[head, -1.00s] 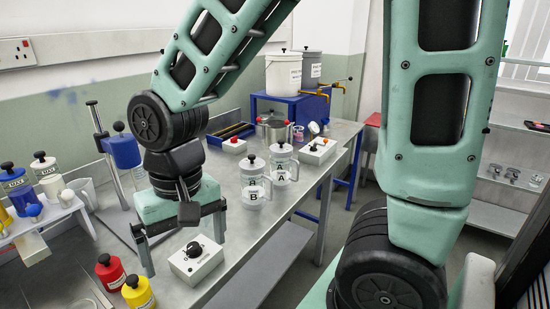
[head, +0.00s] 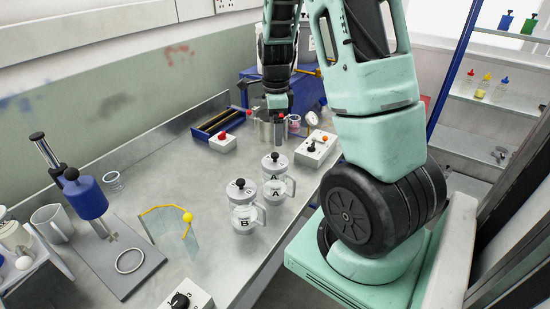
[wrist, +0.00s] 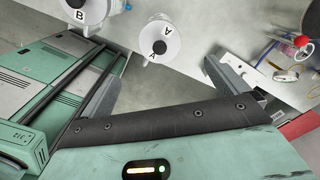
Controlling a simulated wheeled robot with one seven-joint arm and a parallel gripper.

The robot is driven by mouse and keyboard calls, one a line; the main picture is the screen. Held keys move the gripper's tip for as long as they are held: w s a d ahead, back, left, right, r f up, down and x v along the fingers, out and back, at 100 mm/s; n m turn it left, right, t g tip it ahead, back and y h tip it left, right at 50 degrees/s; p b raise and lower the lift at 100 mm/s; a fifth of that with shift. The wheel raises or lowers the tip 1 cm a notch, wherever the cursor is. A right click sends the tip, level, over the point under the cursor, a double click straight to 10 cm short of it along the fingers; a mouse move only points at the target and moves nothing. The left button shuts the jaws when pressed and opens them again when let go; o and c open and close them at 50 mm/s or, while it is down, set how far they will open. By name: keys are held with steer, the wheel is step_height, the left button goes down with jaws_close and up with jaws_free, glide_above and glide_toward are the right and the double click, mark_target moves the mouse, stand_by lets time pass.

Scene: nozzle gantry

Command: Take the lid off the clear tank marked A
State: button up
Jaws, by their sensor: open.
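The clear tank marked A (head: 276,187) stands upright on the grey bench, with its pale lid (head: 275,162) and black knob seated on top. A handle sticks out on its right. In the wrist view tank A (wrist: 158,40) shows ahead, roughly between the finger ends and apart from them. The similar tank marked B (head: 243,212) stands close by, in front and to the left, also lidded. My gripper (wrist: 162,72) is open and empty. In the head view it is beyond tank A, near the metal pot, and partly hard to make out.
A box with a red button (head: 222,142) and a control box (head: 315,150) stand behind the tanks. A clear panel with a yellow edge (head: 172,235) and a blue press (head: 86,197) are to the left. The bench's right edge is near tank A.

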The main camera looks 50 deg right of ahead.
glide_above(275, 154)
step_height(275, 154, down, 5)
steer(key=shift+s+f+p, duration=0.1)
steer(key=shift+p, duration=0.35)
steer(key=shift+f+p, duration=1.2)
steer(key=shift+f, duration=1.4)
steer(key=c, duration=1.1)
